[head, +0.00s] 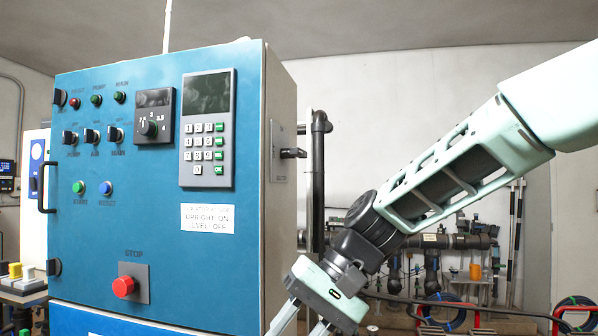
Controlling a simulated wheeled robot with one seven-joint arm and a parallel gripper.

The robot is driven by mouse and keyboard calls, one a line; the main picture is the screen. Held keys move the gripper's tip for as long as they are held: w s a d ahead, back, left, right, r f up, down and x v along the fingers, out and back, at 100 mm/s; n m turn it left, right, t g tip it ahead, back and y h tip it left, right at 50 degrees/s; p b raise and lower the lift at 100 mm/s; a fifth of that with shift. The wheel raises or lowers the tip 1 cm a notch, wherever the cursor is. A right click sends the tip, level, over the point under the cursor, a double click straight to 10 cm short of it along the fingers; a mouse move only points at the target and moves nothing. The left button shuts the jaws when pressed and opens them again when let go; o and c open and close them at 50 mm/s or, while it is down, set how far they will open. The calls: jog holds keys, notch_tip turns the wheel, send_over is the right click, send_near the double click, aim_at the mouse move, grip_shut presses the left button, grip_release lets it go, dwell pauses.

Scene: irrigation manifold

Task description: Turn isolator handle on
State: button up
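The isolator handle (291,153) is a small black handle on a grey plate (278,136) on the right side wall of the blue cabinet (130,220). It sticks out to the right and looks level. A white label (207,218) on the cabinet front reads roughly "upright on, level off". My gripper (303,324) is low in the picture, below the handle and well apart from it. Its two fingers stand apart with nothing seen between them. The fingertips are cut off by the bottom edge.
A dark vertical pipe (318,180) stands just right of the handle, behind the cabinet's side. The cabinet front carries a red stop button (124,286), several knobs and a keypad (207,150). Pipework (450,241) and coiled hoses are at the back right.

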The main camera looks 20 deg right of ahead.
jog(key=w+d+r+m+t+y, duration=0.35)
jog(key=w+d+r, duration=0.55)
jog(key=w+r, duration=0.3)
jog(key=m+t+y, duration=0.1)
jog(key=t+y, duration=0.3)
jog(key=t, duration=0.1)
send_near(303, 152)
jog(key=p+x, duration=0.6)
jog(key=x, duration=0.4)
jog(key=shift+w+d, duration=0.15)
jog(key=shift+w+a+f, duration=0.1)
jog(key=shift+w+a, duration=0.2)
jog(key=shift+a, duration=0.2)
grip_shut()
